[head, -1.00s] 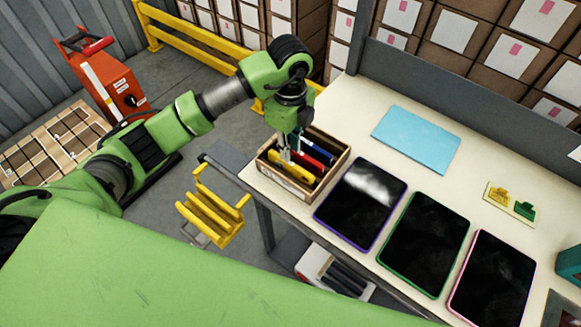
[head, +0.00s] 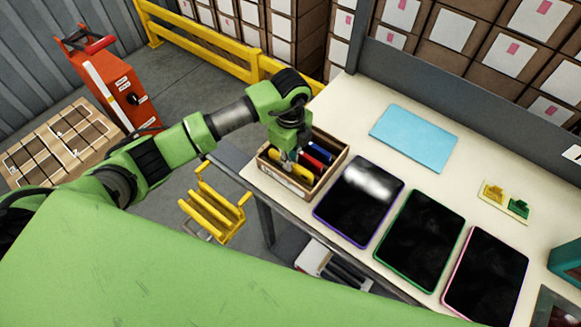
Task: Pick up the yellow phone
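The yellow phone (head: 294,174) stands in a wooden box (head: 292,186) at the near left corner of the table, beside a red phone (head: 318,153) and a blue one (head: 323,144). My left gripper (head: 287,165) points down into the box at the yellow phone. The fingers are small and partly hidden by the wrist and the phone, so I cannot tell whether they are open or shut on it. My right gripper does not show.
On the white table (head: 340,118) lie three tablets, with purple (head: 360,200), green (head: 420,240) and pink (head: 486,278) frames. A light blue sheet (head: 414,138) lies behind them. A small stand with yellow and green pieces (head: 507,201) is at the right.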

